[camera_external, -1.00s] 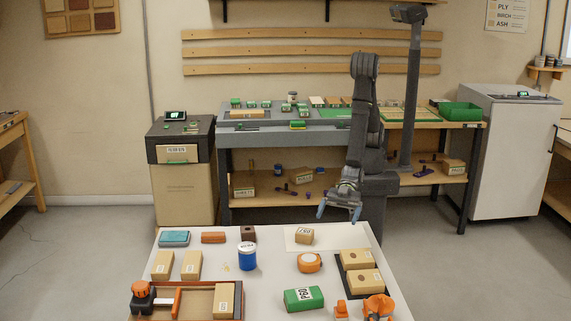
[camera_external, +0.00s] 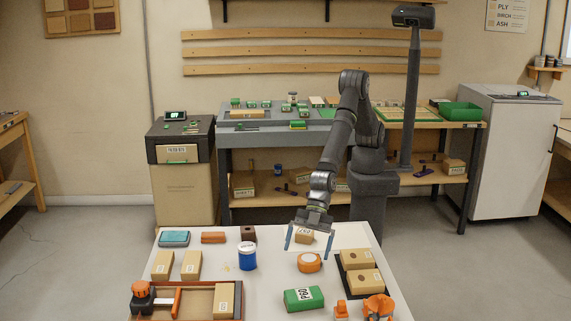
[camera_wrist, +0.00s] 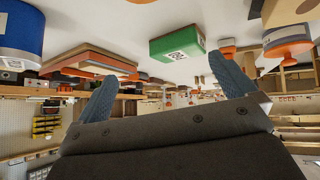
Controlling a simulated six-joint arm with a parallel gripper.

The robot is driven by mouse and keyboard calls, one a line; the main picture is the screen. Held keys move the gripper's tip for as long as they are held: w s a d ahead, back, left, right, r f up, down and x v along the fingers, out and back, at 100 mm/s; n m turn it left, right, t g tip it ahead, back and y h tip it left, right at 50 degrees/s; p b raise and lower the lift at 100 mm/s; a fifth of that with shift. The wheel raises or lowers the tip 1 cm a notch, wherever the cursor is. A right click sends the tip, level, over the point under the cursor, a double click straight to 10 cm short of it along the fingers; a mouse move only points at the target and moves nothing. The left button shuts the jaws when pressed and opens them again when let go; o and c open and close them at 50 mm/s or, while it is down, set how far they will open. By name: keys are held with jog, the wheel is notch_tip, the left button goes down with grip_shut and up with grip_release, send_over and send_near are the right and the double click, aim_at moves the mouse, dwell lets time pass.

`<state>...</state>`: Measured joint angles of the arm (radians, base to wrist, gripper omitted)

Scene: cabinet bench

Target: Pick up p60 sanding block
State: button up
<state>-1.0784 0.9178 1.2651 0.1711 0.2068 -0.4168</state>
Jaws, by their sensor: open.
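The green sanding block (camera_external: 303,299), with a white label that seems to read P60, lies on the front table. It also shows in the wrist view (camera_wrist: 177,44), beyond my fingers. My gripper (camera_external: 308,250) is open and empty, fingers pointing down, above the back of the table and apart from the green block. Both blue fingers are spread in the wrist view (camera_wrist: 160,68).
An orange-and-white roll (camera_external: 309,262) stands between my gripper and the green block. A blue can (camera_external: 247,257) is to the left. A dark tray (camera_external: 344,264) with tan blocks and an orange tool (camera_external: 379,306) are to the right. A wooden tray (camera_external: 187,286) is at front left.

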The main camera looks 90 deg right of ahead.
jog(key=w+a+r+n+g+h, duration=0.2)
jog(key=w+a+r, duration=0.1)
jog(key=a+r, duration=0.1)
jog(key=n+g+h, duration=0.1)
jog(key=n+g, duration=0.1)
send_near(301, 289)
jog(key=x, duration=0.4)
jog(key=shift+f, duration=0.2)
jog(key=shift+d+x, duration=0.2)
jog(key=shift+x, duration=1.1)
jog(key=shift+d+x, duration=0.25)
jog(key=shift+x, duration=1.05)
jog(key=shift+f, duration=0.15)
jog(key=c, duration=0.7)
